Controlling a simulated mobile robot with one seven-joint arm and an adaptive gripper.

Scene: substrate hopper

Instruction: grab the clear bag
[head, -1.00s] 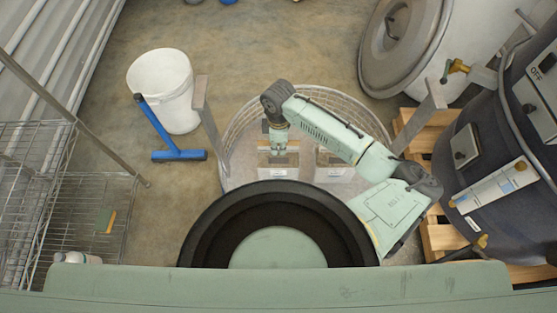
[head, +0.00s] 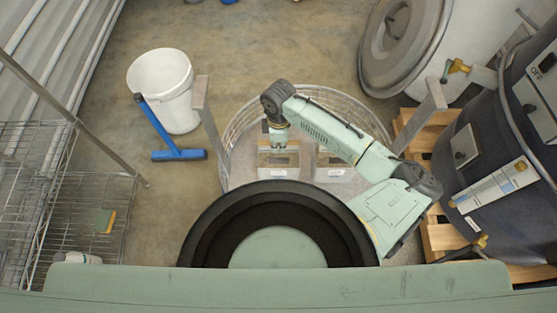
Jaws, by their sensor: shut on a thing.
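Two similar bag-like packs with pale labels stand side by side in a round wire-walled container. The left clear bag (head: 279,172) is directly below my gripper (head: 278,146), and the other bag (head: 335,172) stands to its right. My gripper points down and is shut on the top of the left bag. The fingertips are small here, and the exact grip is hard to see. The bag appears upright. I cannot tell whether its bottom touches the container floor.
The round container's wire rim (head: 232,128) surrounds the bags. A white bucket (head: 165,90) and a blue-handled tool (head: 160,128) are on the floor to the left. A dark machine (head: 490,160) on a wooden pallet (head: 440,236) is at the right. A wire shelf (head: 60,210) is far left.

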